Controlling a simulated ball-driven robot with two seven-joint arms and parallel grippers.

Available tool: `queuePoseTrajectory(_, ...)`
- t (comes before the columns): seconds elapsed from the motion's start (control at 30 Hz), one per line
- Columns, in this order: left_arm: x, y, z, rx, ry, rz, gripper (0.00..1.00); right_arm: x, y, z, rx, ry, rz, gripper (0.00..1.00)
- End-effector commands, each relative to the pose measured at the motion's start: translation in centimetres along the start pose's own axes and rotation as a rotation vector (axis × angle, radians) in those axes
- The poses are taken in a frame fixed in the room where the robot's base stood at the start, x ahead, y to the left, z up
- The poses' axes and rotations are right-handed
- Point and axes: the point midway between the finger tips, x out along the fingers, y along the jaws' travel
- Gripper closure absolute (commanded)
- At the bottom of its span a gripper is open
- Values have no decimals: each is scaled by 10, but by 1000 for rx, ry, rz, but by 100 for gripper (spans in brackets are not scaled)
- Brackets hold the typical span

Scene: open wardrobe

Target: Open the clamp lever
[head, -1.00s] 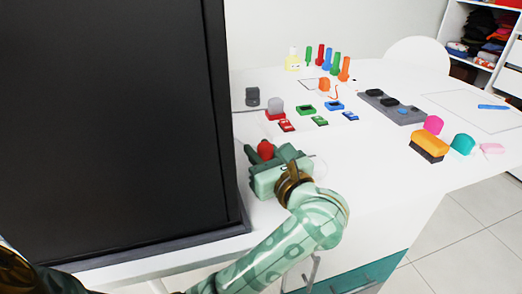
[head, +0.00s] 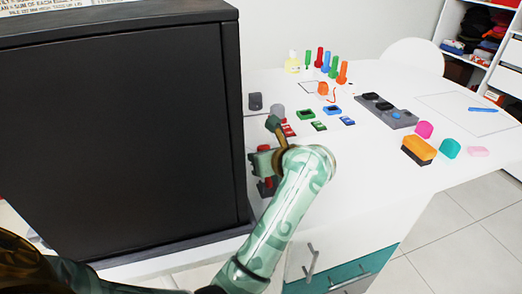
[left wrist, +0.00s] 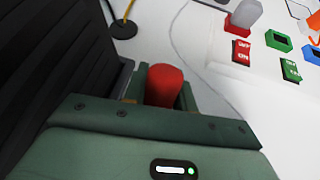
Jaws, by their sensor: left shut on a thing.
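The red clamp lever (left wrist: 165,84) stands between the fingers of my left gripper (left wrist: 160,100) in the left wrist view, and the gripper is shut on it. In the head view my left gripper (head: 262,163) is at the right side of the large black box, low over the white table. A little red (head: 264,148) shows at its top and more red (head: 266,187) below it. The gripper and wrist hide most of the clamp, so the lever's angle is unclear. My right gripper is not in view.
The black box (head: 120,140) stands close on the left. Red (head: 288,129), green (head: 306,113) and blue (head: 332,110) small parts lie just beyond the wrist. A grey panel (head: 392,118) and an orange brush (head: 418,148) lie to the right. The table's front right is clear.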

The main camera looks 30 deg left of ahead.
Motion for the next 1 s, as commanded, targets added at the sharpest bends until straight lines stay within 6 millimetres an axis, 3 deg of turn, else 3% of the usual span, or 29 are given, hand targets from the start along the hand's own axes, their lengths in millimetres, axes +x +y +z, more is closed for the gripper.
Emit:
queuePoseTrajectory(0.7,6,-2,-2,19,92,-1,100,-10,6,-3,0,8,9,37)
queuePoseTrajectory(0.73,6,-2,-2,19,92,-1,70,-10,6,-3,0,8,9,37)
queuePoseTrajectory(0.8,6,-2,-2,19,92,-1,51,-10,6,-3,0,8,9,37)
queuePoseTrajectory(1.0,6,-2,-2,18,91,0,51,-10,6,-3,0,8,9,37)
